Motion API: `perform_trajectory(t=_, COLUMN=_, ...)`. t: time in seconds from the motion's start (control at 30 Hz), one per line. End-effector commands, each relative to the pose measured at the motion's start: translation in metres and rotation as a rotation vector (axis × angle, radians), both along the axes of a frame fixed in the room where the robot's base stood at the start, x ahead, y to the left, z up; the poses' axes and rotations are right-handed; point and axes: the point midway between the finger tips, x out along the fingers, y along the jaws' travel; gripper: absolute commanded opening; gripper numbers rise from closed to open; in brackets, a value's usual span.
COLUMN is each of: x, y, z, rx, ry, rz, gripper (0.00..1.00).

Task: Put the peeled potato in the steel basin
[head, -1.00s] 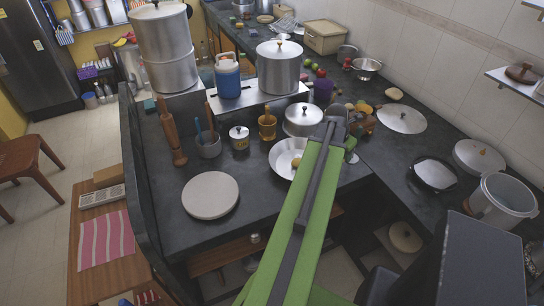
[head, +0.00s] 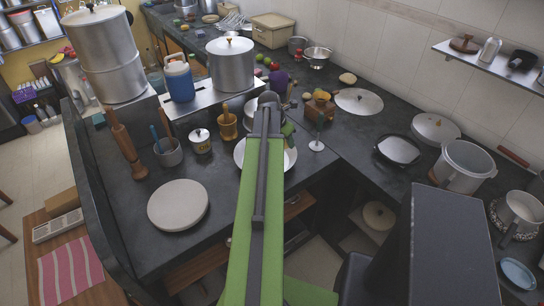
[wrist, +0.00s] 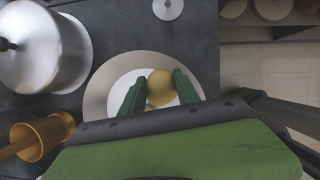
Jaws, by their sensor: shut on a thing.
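A round, yellowish peeled potato (wrist: 160,88) sits between the green fingers of my gripper (wrist: 160,92) in the wrist view. The fingers are closed on its sides. I cannot tell the gap between potato and basin. In the head view my arm covers the middle of the basin (head: 290,158), and the potato is hidden there. My gripper (head: 268,104) is partly seen from behind above the basin.
A brass mortar (head: 228,125) and lidded pot (wrist: 45,50) stand close to the basin. A small stemmed stand (head: 317,145) is at its right. A round pale board (head: 178,205) lies at the left. A small steel bowl (head: 318,57) is farther back.

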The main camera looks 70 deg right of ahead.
Motion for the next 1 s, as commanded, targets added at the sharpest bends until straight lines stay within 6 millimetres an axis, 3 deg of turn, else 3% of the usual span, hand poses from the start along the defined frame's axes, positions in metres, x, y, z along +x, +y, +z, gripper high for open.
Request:
perform_trajectory(t=0.03, x=0.015, y=-0.005, z=-0.017, rx=0.0, ry=0.001, rz=0.004, gripper=0.0)
perform_trajectory(t=0.1, x=0.03, y=-0.007, z=-0.025, rx=0.001, ry=0.002, rz=0.005, gripper=0.0)
perform_trajectory(t=0.27, x=0.05, y=-0.01, z=-0.033, rx=0.0, ry=0.001, rz=0.003, gripper=0.0)
perform_trajectory(t=0.47, x=0.052, y=-0.009, z=-0.035, rx=0.0, ry=0.0, rz=0.001, gripper=0.0)
perform_trajectory(t=0.7, x=0.052, y=-0.009, z=-0.074, rx=0.0, ry=0.001, rz=0.002, gripper=0.0)
perform_trajectory(t=1.0, x=0.052, y=-0.009, z=-0.072, rx=0.0, ry=0.001, rz=0.002, gripper=0.0)
